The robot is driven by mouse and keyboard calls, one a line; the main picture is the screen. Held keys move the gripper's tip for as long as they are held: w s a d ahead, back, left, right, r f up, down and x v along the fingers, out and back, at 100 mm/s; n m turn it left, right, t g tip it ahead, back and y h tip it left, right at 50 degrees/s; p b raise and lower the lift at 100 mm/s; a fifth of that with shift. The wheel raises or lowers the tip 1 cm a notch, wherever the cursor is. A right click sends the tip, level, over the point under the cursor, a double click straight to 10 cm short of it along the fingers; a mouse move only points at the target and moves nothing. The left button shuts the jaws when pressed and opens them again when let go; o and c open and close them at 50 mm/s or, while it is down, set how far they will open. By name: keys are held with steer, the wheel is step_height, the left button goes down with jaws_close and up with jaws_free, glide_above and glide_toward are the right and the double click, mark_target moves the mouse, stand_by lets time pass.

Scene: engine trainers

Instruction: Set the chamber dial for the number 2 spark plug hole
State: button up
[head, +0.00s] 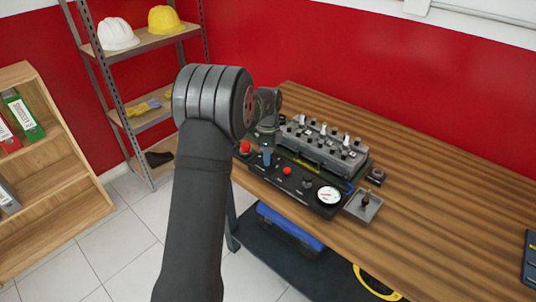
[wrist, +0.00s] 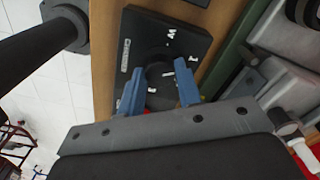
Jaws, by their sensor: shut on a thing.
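The chamber dial (wrist: 160,76) is a dark round knob with white marks, on a square black plate (wrist: 192,40) in the wrist view. White characters and a small pale label show around the knob; most are too small or turned to read. My gripper (wrist: 158,92) has its blue fingers on either side of the dial and is shut on it. In the head view my gripper (head: 267,157) points down at the left end of the black control panel (head: 312,196), and the dial is hidden there. The engine block (head: 325,148) with several plugs stands behind the panel.
The panel carries a red button (head: 287,171) and a white gauge (head: 329,195). A red mushroom button (head: 244,147) is just left of my gripper. The wooden bench (head: 440,215) is mostly clear farther right.

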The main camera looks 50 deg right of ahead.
steer(key=m, duration=0.6)
steer(key=shift+m, duration=0.3)
steer(key=m, duration=0.5)
steer(key=shift+m, duration=0.4)
steer(key=o, duration=1)
steer(key=shift+c, duration=0.2)
step_height(320, 180, up, 18)
steer(key=shift+f, duration=0.25)
steer(key=shift+f, duration=0.1)
